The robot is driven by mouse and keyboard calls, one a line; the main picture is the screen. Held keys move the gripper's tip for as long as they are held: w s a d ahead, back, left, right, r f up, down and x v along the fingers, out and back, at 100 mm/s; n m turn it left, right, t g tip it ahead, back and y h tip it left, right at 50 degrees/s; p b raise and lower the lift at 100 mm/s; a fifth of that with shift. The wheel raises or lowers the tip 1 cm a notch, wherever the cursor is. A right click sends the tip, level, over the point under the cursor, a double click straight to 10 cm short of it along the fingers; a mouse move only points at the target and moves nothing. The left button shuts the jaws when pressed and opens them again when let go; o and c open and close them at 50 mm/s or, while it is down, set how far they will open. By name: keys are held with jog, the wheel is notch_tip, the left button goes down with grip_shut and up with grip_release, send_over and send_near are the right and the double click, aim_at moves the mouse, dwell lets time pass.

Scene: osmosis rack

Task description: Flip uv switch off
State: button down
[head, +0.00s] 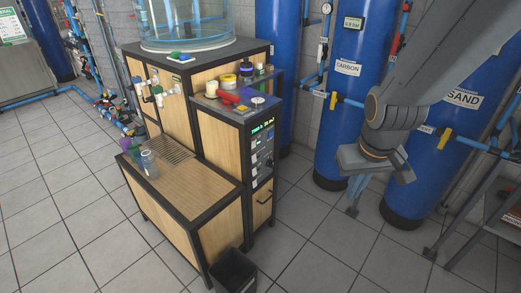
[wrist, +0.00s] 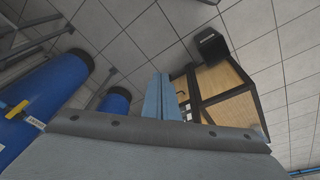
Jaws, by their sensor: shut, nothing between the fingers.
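The control panel (head: 262,150) is on the narrow front of the wooden rack cabinet, with a lit green and yellow display (head: 262,127) at its top and small switches below. The switch labels are too small to read, so I cannot tell which is the uv switch or its position. My gripper (head: 353,208) hangs to the right of the cabinet, well apart from the panel, in front of the blue tanks. In the wrist view its pale blue fingers (wrist: 161,98) are together and empty. They partly hide the cabinet (wrist: 225,80) there.
A black bin (head: 233,271) stands on the floor before the cabinet. Blue tanks labelled CARBON (head: 345,110) and SAND (head: 450,125) stand behind my arm. Bottles and a red item (head: 229,97) are on the cabinet shelf. The tiled floor (head: 330,255) at front right is clear.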

aim_at(255, 142)
jog(key=w+a+f+n+t+y+b, duration=0.1)
jog(key=w+f+n+t+b, duration=0.4)
jog(key=w, duration=0.7)
jog(key=w+a+f+n+t+y+b, duration=0.1)
jog(key=w+f+n+t+b, duration=0.1)
jog(key=w+f+n+b, duration=0.8)
jog(key=w+a+f+n+t+y+b, duration=0.2)
jog(key=w+a+f+n+y+b, duration=0.3)
jog(key=w+a+n+y+b, duration=0.5)
jog(key=a+n+y+b, duration=0.1)
jog(key=y+b, duration=0.2)
jog(key=b, duration=0.1)
jog(key=shift+w+n, duration=0.15)
jog(key=shift+n, duration=0.25)
jog(key=shift+a, duration=0.1)
jog(key=x, duration=0.4)
jog(key=b+x, duration=0.1)
jog(key=x, duration=0.9)
jog(key=shift+r+b, duration=0.3)
